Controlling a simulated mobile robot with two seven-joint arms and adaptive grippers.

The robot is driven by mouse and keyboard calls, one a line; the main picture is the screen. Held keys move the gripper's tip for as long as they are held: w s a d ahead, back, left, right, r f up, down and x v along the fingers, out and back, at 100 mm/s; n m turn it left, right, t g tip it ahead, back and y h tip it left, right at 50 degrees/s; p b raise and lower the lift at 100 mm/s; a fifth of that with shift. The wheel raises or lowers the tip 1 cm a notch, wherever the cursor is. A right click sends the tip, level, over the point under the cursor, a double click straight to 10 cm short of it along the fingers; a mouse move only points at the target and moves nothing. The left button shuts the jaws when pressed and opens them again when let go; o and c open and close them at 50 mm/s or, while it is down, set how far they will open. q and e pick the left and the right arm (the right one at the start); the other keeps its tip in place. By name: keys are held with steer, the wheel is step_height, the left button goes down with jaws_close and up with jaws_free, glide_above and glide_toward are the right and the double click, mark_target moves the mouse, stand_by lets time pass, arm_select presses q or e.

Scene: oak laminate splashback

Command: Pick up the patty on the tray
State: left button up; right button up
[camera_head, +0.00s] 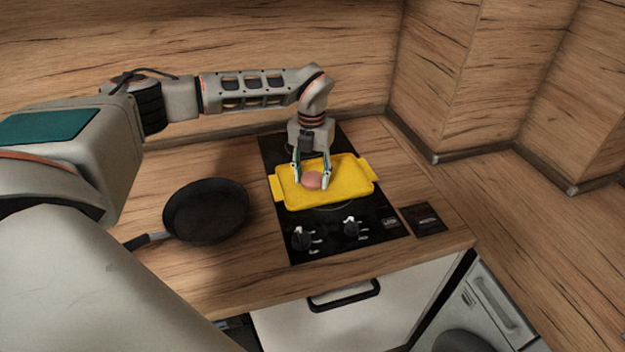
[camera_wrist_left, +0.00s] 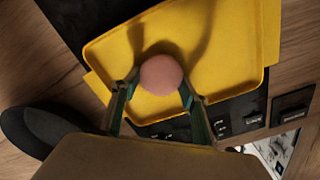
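The patty (camera_head: 313,180) is a round, pinkish-brown disc over the yellow tray (camera_head: 352,173), near the tray's middle. My left gripper (camera_head: 312,184) reaches down to it from above, with one finger on each side. In the left wrist view the patty (camera_wrist_left: 161,75) lies between the fingertips (camera_wrist_left: 161,88), very close to both. I cannot tell whether the fingers press on it, or whether it rests on the tray (camera_wrist_left: 225,78) or is slightly off it. My right gripper is not in view.
The tray sits on a black cooktop (camera_head: 282,232) with knobs at its front. A black frying pan (camera_head: 207,211) stands on the wooden counter to the left, its handle pointing front left. A small dark panel (camera_head: 424,219) lies at right. Wooden walls close off the back and right.

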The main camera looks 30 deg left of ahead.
arm_select(q)
steer(key=c, duration=0.4)
steer(key=shift+r, duration=0.1)
